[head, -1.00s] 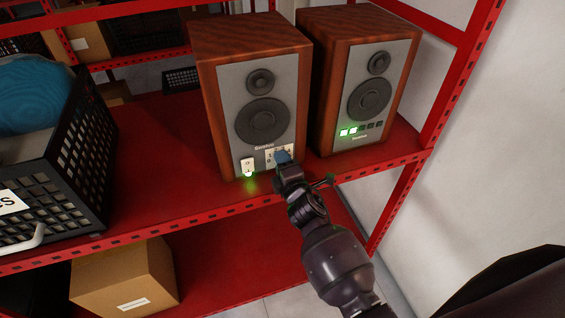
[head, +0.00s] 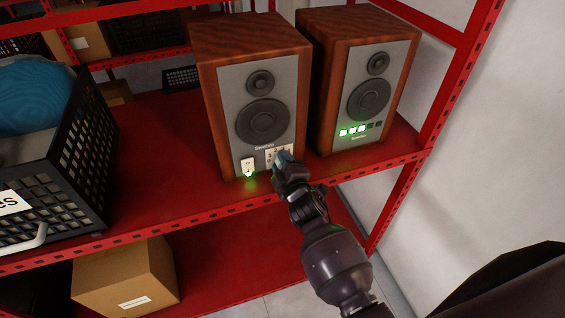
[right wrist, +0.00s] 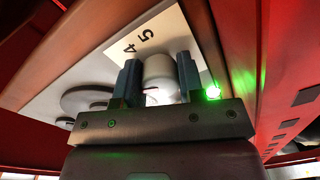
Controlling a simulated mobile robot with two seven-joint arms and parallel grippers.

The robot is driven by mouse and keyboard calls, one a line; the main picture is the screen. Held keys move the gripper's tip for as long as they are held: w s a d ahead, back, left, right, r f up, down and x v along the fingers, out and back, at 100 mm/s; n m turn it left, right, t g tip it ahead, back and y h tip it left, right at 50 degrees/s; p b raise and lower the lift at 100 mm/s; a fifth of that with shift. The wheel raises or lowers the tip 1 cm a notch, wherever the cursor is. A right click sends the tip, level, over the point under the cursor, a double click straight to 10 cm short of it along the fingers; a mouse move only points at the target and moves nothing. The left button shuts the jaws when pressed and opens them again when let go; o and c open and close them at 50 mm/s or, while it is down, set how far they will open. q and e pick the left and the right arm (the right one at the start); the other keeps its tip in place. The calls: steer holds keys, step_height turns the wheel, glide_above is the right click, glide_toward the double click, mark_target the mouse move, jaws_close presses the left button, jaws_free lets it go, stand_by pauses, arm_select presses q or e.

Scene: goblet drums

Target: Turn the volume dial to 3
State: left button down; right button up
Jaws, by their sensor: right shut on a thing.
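The volume dial (right wrist: 160,78) is a pale round knob on a white number plate (right wrist: 148,38) in the right wrist view; the 4 and 5 show, and the fingers hide part of the knob. In the head view the plate (head: 270,154) is low on the left wooden speaker (head: 230,90), with the dial mostly hidden. My right gripper (head: 284,158) is shut on the dial, one finger on each side, also in the right wrist view (right wrist: 158,82). The right speaker (head: 330,80) has a row of lights (head: 352,131), three of them lit. My left gripper is out of view.
A black crate (head: 75,150) holds a blue thing at left. A cardboard box (head: 125,280) is below.

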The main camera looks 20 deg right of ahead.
steer(key=shift+f, duration=0.1)
steer(key=o, duration=0.9)
steer(key=s, duration=1.1)
steer(key=shift+d+r, duration=0.2)
steer(key=shift+d, duration=0.1)
steer(key=shift+w, duration=0.1)
steer(key=s+d+f+m+g, duration=0.2)
steer(key=s+d+f+m, duration=0.1)
steer(key=s+m, duration=0.1)
steer(key=s+d+f+m+g, duration=0.2)
steer(key=s+d+f+m, duration=0.1)
steer(key=s+f+m, duration=0.1)
steer(key=s+d+f+m+g+h, duration=0.1)
steer(key=s+d+f+m, duration=0.2)
steer(key=s, duration=0.5)
steer(key=shift+d+f+m+g, duration=0.2)
steer(key=shift+d+m+g, duration=0.3)
steer(key=shift+m, duration=0.7)
